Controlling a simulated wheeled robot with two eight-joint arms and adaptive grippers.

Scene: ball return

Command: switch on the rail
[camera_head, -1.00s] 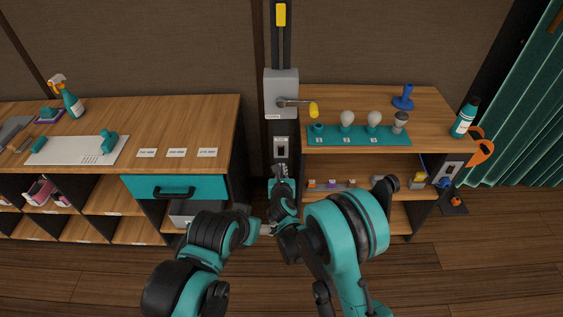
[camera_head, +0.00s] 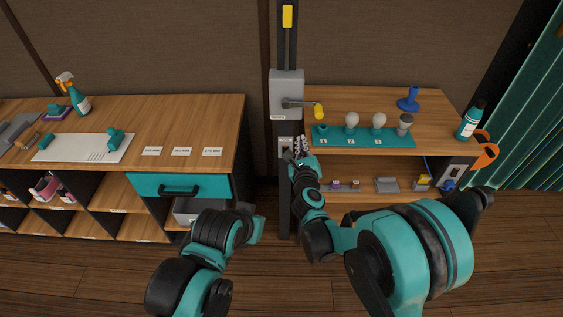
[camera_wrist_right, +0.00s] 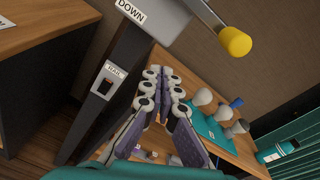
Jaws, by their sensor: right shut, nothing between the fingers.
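The rail switch (camera_head: 286,142) is a small pale plate with a dark rocker on the dark post, below the grey lever box. In the right wrist view the switch (camera_wrist_right: 108,80) has a label that seems to read RAIL and a small reddish mark on the rocker. My right gripper (camera_head: 300,147) is just right of the switch and covers part of its surroundings. In the right wrist view the right gripper (camera_wrist_right: 164,82) is shut and empty, with its fingertips apart from the plate. My left arm is low in the head view; its fingers cannot be made out.
The grey lever box (camera_head: 286,95) has a yellow-tipped lever (camera_head: 319,110) sticking out to the right, above my right gripper. A teal bulb holder (camera_head: 345,140) stands close by on the right shelf. A teal drawer (camera_head: 150,186) is on the left.

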